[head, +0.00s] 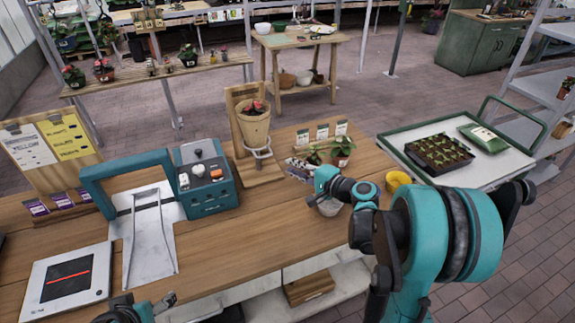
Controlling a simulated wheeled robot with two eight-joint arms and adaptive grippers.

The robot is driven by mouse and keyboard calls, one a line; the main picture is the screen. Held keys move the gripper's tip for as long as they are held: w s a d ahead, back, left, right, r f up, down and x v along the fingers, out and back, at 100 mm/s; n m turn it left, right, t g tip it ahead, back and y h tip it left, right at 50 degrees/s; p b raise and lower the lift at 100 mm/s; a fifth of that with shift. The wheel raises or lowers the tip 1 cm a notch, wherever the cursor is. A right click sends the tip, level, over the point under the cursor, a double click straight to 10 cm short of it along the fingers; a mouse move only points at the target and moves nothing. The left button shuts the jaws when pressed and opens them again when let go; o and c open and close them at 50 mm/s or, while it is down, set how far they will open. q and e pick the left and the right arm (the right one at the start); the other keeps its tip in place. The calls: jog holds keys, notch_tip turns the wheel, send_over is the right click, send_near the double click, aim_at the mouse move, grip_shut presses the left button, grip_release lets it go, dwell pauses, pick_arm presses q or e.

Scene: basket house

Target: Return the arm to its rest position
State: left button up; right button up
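My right arm comes in large from the lower right and reaches back to the left over the wooden workbench (235,255). My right gripper (322,191) is small and partly hidden by its own wrist, close to a pale bowl-like thing (330,207) on the bench. I cannot tell whether it touches that thing or whether its fingers are open. My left gripper (160,306) shows only in part at the bottom edge, in front of the bench. Its finger state is unclear.
A teal device (207,180), a metal frame (147,235) and a white panel with a red line (66,284) stand on the left. A potted plant (254,125) sits in a wooden stand. A yellow bowl (397,181) and a seedling tray (440,153) are on the right.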

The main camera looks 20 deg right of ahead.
dwell(0.4)
jog(key=s+a+n+g+h, duration=0.2)
jog(key=s+a+n+g, duration=0.4)
jog(key=s+a, duration=0.5)
jog(key=s+d+f+n+h, duration=0.1)
jog(key=s+f+n+h, duration=0.1)
jog(key=s+n, duration=0.2)
jog(key=s+d+f+n+g+h, duration=0.1)
jog(key=s+n, duration=0.3)
jog(key=s, duration=0.7)
jog(key=shift+s+d+f+h, duration=0.15)
jog(key=shift+f+h, duration=0.3)
jog(key=shift+h, duration=0.35)
